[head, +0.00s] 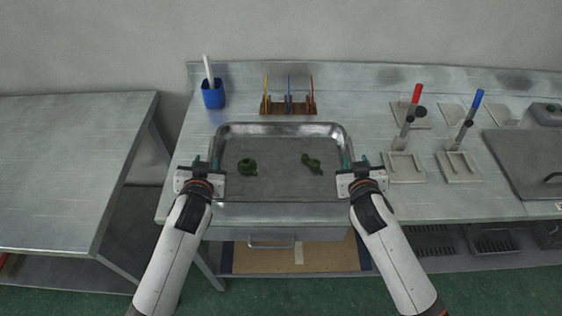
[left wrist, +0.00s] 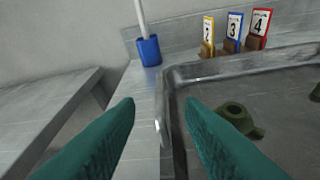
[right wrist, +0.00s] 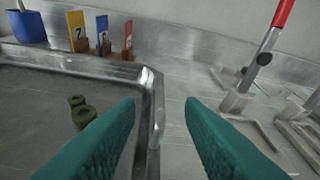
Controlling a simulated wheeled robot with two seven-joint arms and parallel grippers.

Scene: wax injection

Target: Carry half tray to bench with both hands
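A shallow metal tray (head: 280,129) lies on the steel bench (head: 180,165) in the head view. Two small dark green pieces lie in it, a left one (head: 247,166) and a right one (head: 311,161). My left gripper (head: 206,163) is at the tray's left side, its green fingers apart on either side of the rim (left wrist: 166,120). My right gripper (head: 356,162) is at the right side, also with fingers apart and the rim (right wrist: 154,115) between them. Both wrist views show gaps between fingers and rim.
A blue cup (head: 213,94) and a rack of numbered cards (head: 288,105) stand behind the tray. Red-handled (head: 409,118) and blue-handled (head: 466,121) tools on plates are to the right. A separate, clear table (head: 70,160) stands left, across a gap.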

